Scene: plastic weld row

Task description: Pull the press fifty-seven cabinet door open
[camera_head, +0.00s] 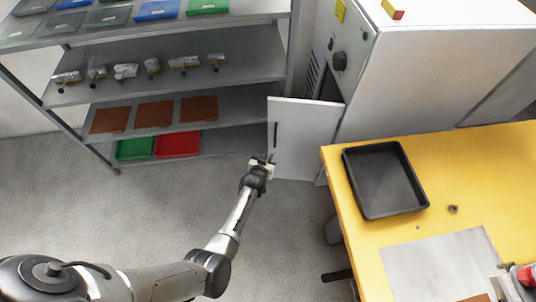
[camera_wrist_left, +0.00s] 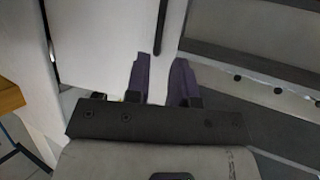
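The white cabinet door (camera_head: 302,135) stands partly open, swung out from the pale cabinet (camera_head: 430,70). A dark vertical handle (camera_head: 275,135) runs near its free edge. My left gripper (camera_head: 262,161) is at the lower part of that free edge. In the left wrist view the door (camera_wrist_left: 105,40) and its handle (camera_wrist_left: 161,22) are close ahead. The fingers of my left gripper (camera_wrist_left: 160,80) stand apart with a white strip of the door edge between them; I cannot tell whether they touch it. My right gripper is not in view.
A grey shelf rack (camera_head: 180,85) with trays and parts stands left of the door. A yellow table (camera_head: 480,180) with a black tray (camera_head: 365,205) stands right, close to the door. The floor (camera_head: 130,220) left of the door is clear.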

